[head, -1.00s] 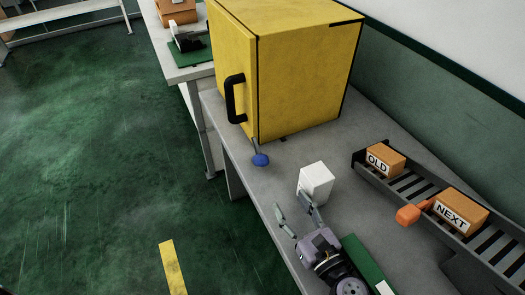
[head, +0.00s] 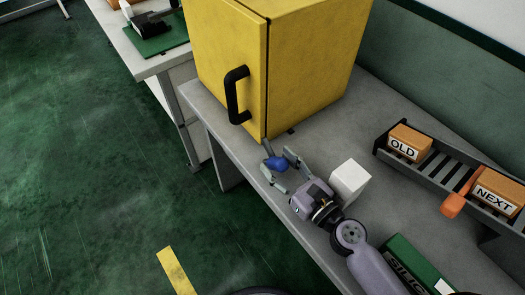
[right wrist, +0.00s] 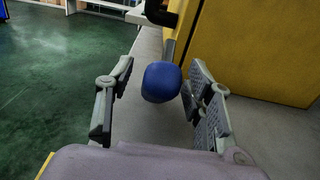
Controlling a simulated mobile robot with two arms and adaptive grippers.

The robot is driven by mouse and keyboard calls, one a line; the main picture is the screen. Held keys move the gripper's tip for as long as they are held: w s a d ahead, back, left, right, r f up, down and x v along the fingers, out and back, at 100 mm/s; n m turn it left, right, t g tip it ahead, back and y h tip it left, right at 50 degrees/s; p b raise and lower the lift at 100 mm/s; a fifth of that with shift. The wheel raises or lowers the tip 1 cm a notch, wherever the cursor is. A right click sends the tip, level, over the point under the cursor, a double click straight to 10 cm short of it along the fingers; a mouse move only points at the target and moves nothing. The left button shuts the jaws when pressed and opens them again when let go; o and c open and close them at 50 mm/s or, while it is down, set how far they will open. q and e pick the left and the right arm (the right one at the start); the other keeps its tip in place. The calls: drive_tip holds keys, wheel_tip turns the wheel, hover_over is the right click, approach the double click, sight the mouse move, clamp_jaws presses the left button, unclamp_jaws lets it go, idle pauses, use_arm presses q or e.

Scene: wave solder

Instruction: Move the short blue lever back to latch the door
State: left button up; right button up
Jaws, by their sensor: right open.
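The short blue lever (head: 276,162) sticks out at the lower front edge of the yellow cabinet (head: 300,70), a grey stem ending in a blue knob. The cabinet's yellow door (head: 228,60) carries a black handle (head: 234,95) and looks closed against the body. My right gripper (head: 281,173) is open, its fingers at the knob. In the right wrist view the blue knob (right wrist: 161,82) sits between the two spread fingers, nearer the right one. I cannot tell whether a finger touches it. My left gripper is not in view.
A white block (head: 350,180) stands on the grey table (head: 310,150) close beside my right gripper. A dark rack (head: 440,170) with orange boxes marked OLD and NEXT is at right. A green box (head: 412,265) lies near my right arm. Green floor is open at left.

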drive_tip(key=shift+w+a, duration=0.15)
drive_tip(key=shift+w, duration=0.1)
drive_tip(key=shift+c, duration=0.6)
clamp_jaws()
